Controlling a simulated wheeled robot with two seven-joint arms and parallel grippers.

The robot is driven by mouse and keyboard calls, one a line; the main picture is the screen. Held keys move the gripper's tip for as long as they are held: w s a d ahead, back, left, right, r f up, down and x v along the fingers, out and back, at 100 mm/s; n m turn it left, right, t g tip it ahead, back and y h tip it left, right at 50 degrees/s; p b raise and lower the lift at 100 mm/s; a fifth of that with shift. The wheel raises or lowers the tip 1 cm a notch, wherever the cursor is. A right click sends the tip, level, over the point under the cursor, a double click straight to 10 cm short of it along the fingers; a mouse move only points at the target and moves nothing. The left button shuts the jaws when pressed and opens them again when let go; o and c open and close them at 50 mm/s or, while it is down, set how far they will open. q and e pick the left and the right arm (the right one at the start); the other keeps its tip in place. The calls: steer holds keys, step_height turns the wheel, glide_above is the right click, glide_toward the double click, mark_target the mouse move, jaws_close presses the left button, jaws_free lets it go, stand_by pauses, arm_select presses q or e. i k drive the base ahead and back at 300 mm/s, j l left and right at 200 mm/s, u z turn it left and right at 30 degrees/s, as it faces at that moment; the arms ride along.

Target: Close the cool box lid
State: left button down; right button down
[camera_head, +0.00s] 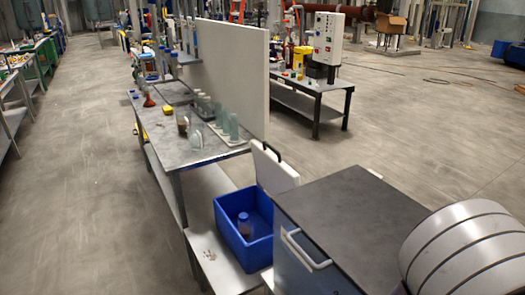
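The blue cool box (228,232) stands on a low shelf or ledge, just left of a dark-topped cabinet. Its white lid (273,172) is open and stands up at the back of the box, tilted a little, with a dark handle (271,150) on its upper edge. A small bottle with a blue cap (243,222) stands inside the box. Neither of my grippers is in view. A large pale banded cylinder at the lower right appears to be part of my own right arm.
The dark-topped cabinet (365,215) with a pale handle (304,252) stands close right of the box. Behind it is a metal bench (160,135) with flasks and beakers, backed by a tall white panel (235,75). Open floor lies to the left.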

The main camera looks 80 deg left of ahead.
mark_target(273, 175)
steer(key=i+j+u, duration=0.3)
steer(key=i, duration=0.25)
steer(key=i+u, duration=0.3)
steer(key=i, duration=0.25)
steer(key=i+u, duration=0.3)
steer(key=i, duration=0.3)
steer(key=i+l+u, duration=0.3)
steer(key=i, duration=0.25)
steer(key=i+l+u, duration=0.3)
steer(key=i, duration=0.25)
steer(key=i+j+u, duration=0.2)
steer(key=i+u, duration=0.25)
steer(key=i+j+u, duration=0.15)
steer(key=u, duration=0.3)
steer(key=i+l+u, duration=0.1)
steer(key=i+u, duration=0.3)
steer(key=i+l+u, duration=0.15)
steer(key=i+u, duration=0.3)
steer(key=i+l+u, duration=0.25)
steer(key=u, duration=0.2)
steer(key=i+j+u, duration=0.4)
steer(key=i+u, duration=0.2)
steer(key=i, duration=0.15)
steer(key=i+j+u, duration=0.1)
steer(key=i+u, duration=0.2)
steer(key=i, duration=0.1)
